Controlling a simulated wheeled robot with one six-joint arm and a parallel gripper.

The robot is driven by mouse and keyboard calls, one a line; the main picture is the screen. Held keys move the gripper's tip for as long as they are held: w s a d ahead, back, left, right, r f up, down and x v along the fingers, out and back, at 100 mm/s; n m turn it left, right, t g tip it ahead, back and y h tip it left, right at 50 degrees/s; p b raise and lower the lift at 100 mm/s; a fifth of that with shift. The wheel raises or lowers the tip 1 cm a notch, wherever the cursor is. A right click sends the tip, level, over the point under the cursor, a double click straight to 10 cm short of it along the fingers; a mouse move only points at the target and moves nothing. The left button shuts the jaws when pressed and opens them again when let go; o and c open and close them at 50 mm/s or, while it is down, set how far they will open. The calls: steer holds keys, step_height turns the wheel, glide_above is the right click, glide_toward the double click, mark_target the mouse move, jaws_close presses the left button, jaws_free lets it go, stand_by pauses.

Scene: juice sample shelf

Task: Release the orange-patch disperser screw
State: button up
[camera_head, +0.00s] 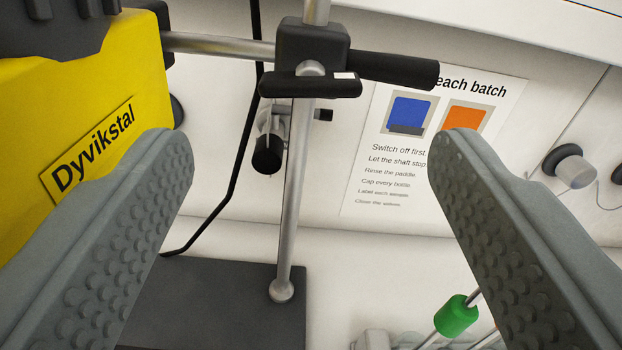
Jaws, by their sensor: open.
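A yellow disperser body (95,120) marked "Dyvikstal" fills the upper left. A metal arm (225,46) joins it to a dark clamp block (312,45) on an upright rod (292,190). A black bar handle (310,85) with a small white mark sits across the clamp's front. A thicker black grip (395,68) points right from the block. I cannot tell which of these is the screw, and no orange patch shows on the disperser. My gripper (308,142) is open, its grey ridged fingers wide apart on either side of the rod, below the clamp and holding nothing.
The rod stands on a dark base plate (215,300). A black cable (235,170) hangs behind it, near a smaller clamp (268,150). A printed sheet (375,185) with blue and orange pictures is on the pale wall. A green-collared item (456,316) stands at lower right.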

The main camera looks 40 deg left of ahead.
steer(key=v, duration=0.8)
steer(key=shift+d, duration=0.25)
steer(key=shift+s, duration=0.1)
steer(key=c, duration=0.8)
steer(key=shift+f, duration=0.15)
steer(key=c, duration=0.4)
steer(key=shift+s+f+g, duration=0.2)
steer(key=shift+f+g, duration=0.1)
jaws_close()
steer(key=t+y, duration=0.2)
steer(key=y, duration=0.2)
glide_toward(310, 79)
steer(key=s+r+x, duration=0.1)
steer(key=x, duration=0.7)
steer(key=shift+s+a+n, duration=0.2)
steer(key=shift+a+n, duration=0.1)
steer(key=shift+a, duration=0.15)
